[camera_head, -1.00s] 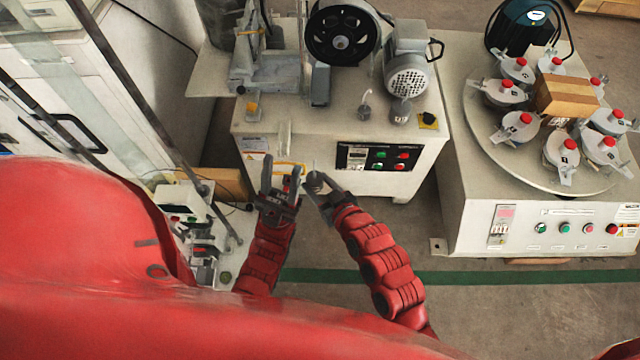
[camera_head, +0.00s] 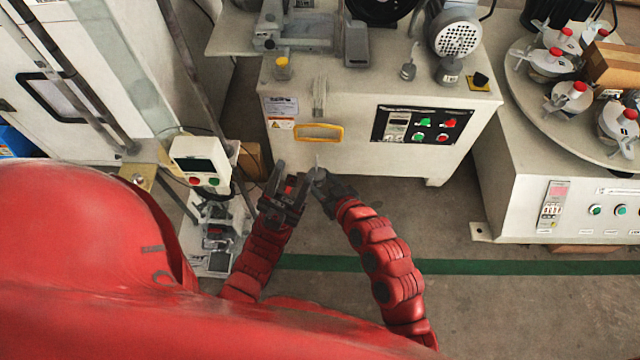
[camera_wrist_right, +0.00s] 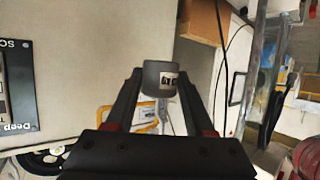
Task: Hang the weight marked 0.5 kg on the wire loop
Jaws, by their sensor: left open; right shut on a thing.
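My right gripper (camera_head: 326,184) is shut on a small grey cylindrical weight (camera_wrist_right: 160,79) with a white label. The label is dark-printed and I cannot read it surely. In the head view the weight is small and partly hidden by the fingers. My left gripper (camera_head: 291,180) is open and empty, just left of the right one.
The white machine (camera_head: 300,160) has a control panel (camera_head: 421,126) right of the loop. Two hooked weights, one small (camera_head: 408,71) and one larger (camera_head: 448,73), stand on its top. A turntable machine (camera_head: 530,205) stands right. A small screen unit (camera_head: 200,160) stands left.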

